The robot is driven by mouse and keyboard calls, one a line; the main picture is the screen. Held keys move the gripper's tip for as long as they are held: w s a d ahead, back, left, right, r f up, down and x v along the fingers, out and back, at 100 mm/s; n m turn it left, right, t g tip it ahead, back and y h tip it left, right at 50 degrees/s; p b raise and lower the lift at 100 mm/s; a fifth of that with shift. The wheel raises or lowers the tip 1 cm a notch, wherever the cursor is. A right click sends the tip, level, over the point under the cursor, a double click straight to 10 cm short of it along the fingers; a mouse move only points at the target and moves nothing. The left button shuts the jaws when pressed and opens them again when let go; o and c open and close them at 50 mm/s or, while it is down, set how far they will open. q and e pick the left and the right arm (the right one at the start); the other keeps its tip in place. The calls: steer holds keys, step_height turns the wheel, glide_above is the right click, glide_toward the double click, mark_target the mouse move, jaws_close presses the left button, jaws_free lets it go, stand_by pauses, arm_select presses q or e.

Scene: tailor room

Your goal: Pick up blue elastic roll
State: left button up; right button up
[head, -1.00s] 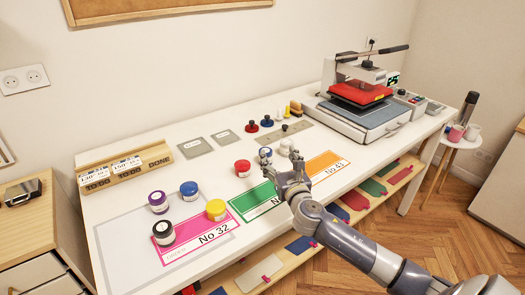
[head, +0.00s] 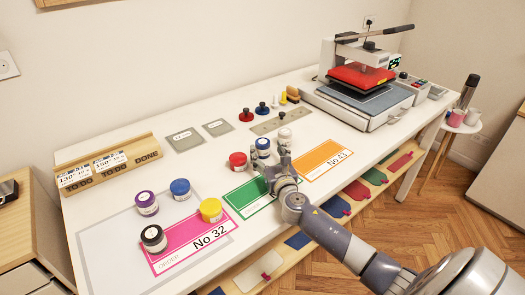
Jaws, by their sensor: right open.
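A roll with a blue top and a pale label (head: 180,189) stands upright at the left of the white table, above the pink No 32 card (head: 188,246). A second, partly hidden roll that looks blue-grey (head: 262,147) stands in the middle, between a red roll (head: 238,162) and a white-labelled roll (head: 285,138). My right gripper (head: 275,164) is open over the green card (head: 247,196), close in front of that second roll. I cannot tell whether they touch. My left gripper is out of view.
Purple (head: 146,203), yellow (head: 211,210) and black (head: 154,239) rolls stand at the left. A heat press (head: 360,86) is at the right. The wooden TO DO/DONE rack (head: 108,166) is at the far left. The orange No 43 card (head: 323,161) is clear.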

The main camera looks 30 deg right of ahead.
mark_target(265, 147)
steer(key=shift+w+f, duration=0.1)
steer(key=shift+w, duration=0.2)
steer(key=shift+w+d, duration=0.25)
steer(key=shift+w, duration=0.25)
steer(key=x, duration=0.3)
steer(key=shift+w, duration=0.4)
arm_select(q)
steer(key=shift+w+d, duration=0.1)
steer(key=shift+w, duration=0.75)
arm_select(e)
steer(key=shift+d, duration=0.1)
steer(key=c, duration=1.1)
